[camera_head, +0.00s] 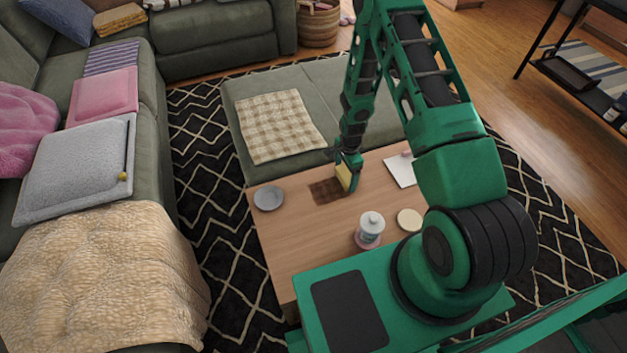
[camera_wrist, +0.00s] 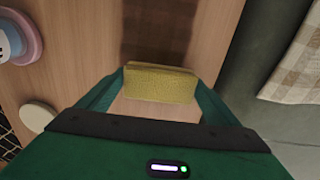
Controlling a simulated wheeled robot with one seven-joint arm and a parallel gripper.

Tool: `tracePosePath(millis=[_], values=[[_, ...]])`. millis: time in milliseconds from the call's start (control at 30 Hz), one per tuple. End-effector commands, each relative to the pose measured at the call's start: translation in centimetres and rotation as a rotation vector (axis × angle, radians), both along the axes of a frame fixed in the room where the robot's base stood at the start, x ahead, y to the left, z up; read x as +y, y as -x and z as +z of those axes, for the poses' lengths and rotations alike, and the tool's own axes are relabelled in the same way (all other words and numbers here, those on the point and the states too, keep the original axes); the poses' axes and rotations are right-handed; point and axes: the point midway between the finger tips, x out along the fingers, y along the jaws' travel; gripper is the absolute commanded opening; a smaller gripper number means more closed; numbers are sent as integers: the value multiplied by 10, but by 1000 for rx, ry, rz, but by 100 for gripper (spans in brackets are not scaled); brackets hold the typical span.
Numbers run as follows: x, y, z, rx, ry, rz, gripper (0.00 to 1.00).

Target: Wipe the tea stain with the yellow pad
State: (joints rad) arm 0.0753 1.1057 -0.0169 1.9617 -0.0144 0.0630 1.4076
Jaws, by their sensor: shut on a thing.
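The yellow pad (camera_head: 343,177) is held between the fingers of my gripper (camera_head: 350,170), which is shut on it. In the wrist view the pad (camera_wrist: 160,83) spans the space between my two green fingers. The tea stain (camera_head: 325,191) is a dark brown patch on the wooden coffee table (camera_head: 290,240). The pad is at the stain's right edge in the head view. In the wrist view the stain (camera_wrist: 160,35) shows as a darker band just beyond the pad. I cannot tell whether the pad touches the tabletop.
A grey-blue dish (camera_head: 268,199) sits left of the stain. A lidded jar (camera_head: 370,230) and a round cream disc (camera_head: 409,220) stand nearer my base. A white sheet (camera_head: 400,171) lies to the right. A green sofa section (camera_head: 320,100) with a checked cloth borders the table's far side.

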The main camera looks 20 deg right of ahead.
Motion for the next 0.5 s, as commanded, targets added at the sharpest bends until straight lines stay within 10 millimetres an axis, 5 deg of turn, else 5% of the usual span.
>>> tracePosePath(millis=[33, 500], values=[[1, -1, 15, -3, -1, 1, 64], [3, -1, 55, -3, -1, 2, 64]])
